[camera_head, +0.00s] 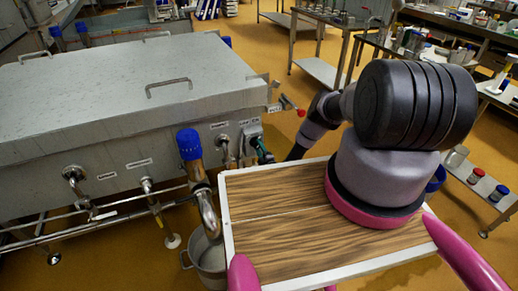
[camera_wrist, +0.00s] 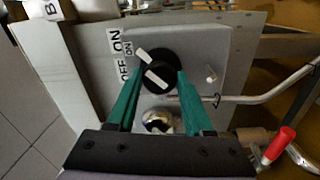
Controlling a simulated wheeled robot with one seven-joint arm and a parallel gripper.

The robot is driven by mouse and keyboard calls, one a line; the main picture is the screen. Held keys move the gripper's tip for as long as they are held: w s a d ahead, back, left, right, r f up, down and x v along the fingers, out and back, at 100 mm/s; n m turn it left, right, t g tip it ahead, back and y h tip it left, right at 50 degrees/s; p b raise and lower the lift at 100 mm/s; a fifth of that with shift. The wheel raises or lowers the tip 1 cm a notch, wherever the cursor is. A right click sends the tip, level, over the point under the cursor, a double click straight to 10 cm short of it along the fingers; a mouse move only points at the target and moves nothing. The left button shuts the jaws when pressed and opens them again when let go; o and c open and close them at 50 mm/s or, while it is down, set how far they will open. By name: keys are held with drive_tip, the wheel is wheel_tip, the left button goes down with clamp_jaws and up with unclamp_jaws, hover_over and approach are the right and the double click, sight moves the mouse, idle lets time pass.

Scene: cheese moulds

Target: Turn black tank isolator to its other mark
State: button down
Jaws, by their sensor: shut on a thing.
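The black tank isolator (camera_wrist: 160,63) is a round knob with white marks on its face, on a grey box on the side of the steel tank (camera_head: 120,95). White labels reading ON and OFF (camera_wrist: 123,71) sit beside it on the left in the wrist view. My gripper (camera_wrist: 159,78) has its two green fingers on either side of the knob and is shut on it. In the head view my gripper (camera_head: 263,152) is small at the tank's right end, by the box (camera_head: 252,132). Which label the knob points to is unclear.
A red-handled valve (camera_wrist: 280,143) and a bent pipe (camera_wrist: 270,95) lie right of the knob in the wrist view. A blue-capped pipe (camera_head: 190,145) stands at the tank's front, above a metal bucket (camera_head: 209,254). A wood-topped surface (camera_head: 275,225) lies below my arm.

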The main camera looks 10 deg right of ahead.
idle(0.4)
drive_tip(key=shift+c, duration=1.5)
unclamp_jaws()
drive_tip(key=s+d, duration=0.2)
drive_tip(key=s, duration=0.8)
drive_tip(key=shift+s+f, duration=0.25)
drive_tip(key=shift+s, duration=0.05)
